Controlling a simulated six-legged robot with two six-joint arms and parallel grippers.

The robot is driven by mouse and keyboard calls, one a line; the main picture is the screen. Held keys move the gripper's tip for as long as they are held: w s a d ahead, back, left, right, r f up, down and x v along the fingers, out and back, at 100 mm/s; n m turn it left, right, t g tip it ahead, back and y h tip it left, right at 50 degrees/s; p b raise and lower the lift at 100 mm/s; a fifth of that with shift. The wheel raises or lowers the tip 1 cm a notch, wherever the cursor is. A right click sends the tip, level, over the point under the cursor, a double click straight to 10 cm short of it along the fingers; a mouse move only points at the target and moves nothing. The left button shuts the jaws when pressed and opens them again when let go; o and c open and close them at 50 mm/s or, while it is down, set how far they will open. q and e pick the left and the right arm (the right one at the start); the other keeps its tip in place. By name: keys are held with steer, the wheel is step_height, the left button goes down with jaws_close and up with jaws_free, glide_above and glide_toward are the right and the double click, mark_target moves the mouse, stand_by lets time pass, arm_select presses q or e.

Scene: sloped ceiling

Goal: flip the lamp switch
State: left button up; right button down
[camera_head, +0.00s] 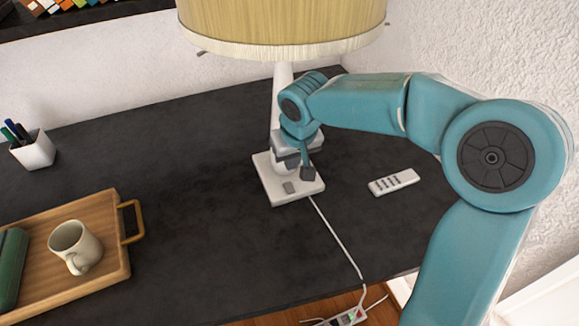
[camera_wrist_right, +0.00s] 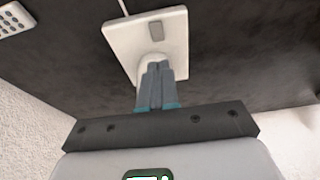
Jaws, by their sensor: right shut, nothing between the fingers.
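The lamp has a ribbed yellow shade (camera_head: 280,24) and a white stem on a square white base (camera_head: 312,190). A small grey switch (camera_head: 289,187) sits on the front part of that base. My right gripper (camera_head: 308,174) is shut and empty, pointing down over the base just to the right of and behind the switch. In the right wrist view its closed fingers (camera_wrist_right: 161,66) lie over the white base (camera_wrist_right: 124,37), with the grey switch (camera_wrist_right: 156,31) apart just beyond the tips. Whether the fingers touch the base is unclear. My left gripper is out of view.
A white remote (camera_head: 394,181) lies right of the base. A cord (camera_head: 338,240) runs to a power strip (camera_head: 347,317). A wooden tray (camera_head: 118,276) with a cream mug (camera_head: 75,247) and a pen cup (camera_head: 33,150) stand left. The dark tabletop (camera_head: 190,180) between is clear.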

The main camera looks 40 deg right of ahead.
mark_target(286, 182)
steer(key=x, duration=0.9)
steer(key=shift+f, duration=0.1)
